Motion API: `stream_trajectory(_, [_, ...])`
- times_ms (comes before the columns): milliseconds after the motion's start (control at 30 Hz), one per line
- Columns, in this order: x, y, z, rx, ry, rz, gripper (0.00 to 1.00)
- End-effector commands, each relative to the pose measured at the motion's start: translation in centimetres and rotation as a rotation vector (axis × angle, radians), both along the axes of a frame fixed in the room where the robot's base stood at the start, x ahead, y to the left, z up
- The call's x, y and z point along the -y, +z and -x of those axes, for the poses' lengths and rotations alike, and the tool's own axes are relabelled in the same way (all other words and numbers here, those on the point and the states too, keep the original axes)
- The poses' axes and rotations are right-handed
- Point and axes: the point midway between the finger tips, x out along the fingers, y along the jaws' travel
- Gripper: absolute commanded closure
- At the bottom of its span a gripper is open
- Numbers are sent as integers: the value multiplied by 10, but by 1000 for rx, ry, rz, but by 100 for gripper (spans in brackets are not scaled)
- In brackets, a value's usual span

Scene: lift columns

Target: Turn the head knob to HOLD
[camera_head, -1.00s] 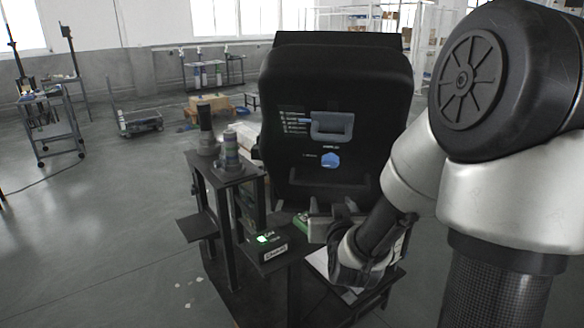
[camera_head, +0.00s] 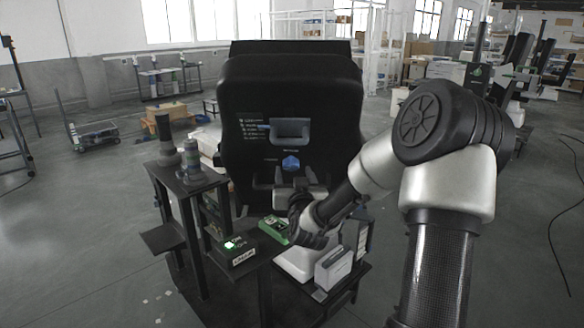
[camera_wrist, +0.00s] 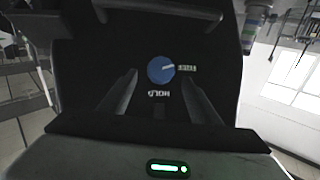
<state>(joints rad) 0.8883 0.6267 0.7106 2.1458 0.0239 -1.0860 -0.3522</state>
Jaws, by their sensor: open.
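The head knob (camera_head: 291,163) is a blue knob on the dark front panel of the large black head, below a grey handle. In the wrist view the blue knob (camera_wrist: 160,70) carries a pale pointer line aimed right, at a small white label (camera_wrist: 187,68) I cannot read surely. The word HOLD (camera_wrist: 159,93) appears upside down just below the knob in that view. My gripper (camera_wrist: 161,78) is open, with one finger on each side of the knob's line and nothing between them. In the head view my gripper (camera_head: 290,182) is just below the knob; contact is not visible.
A dark stand (camera_head: 190,182) with cylindrical pieces is at left. A lower shelf holds a green-lit box (camera_head: 237,247) and a green item (camera_head: 274,229). Grey boxes (camera_head: 333,268) stand below my arm. Open floor lies at left and right.

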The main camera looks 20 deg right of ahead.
Motion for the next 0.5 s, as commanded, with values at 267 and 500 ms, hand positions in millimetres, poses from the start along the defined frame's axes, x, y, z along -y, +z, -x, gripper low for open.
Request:
stream_trajectory(267, [11, 0, -37, 0, 1, -1, 43])
stream_trajectory(500, [13, 0, -43, 0, 1, 1, 43])
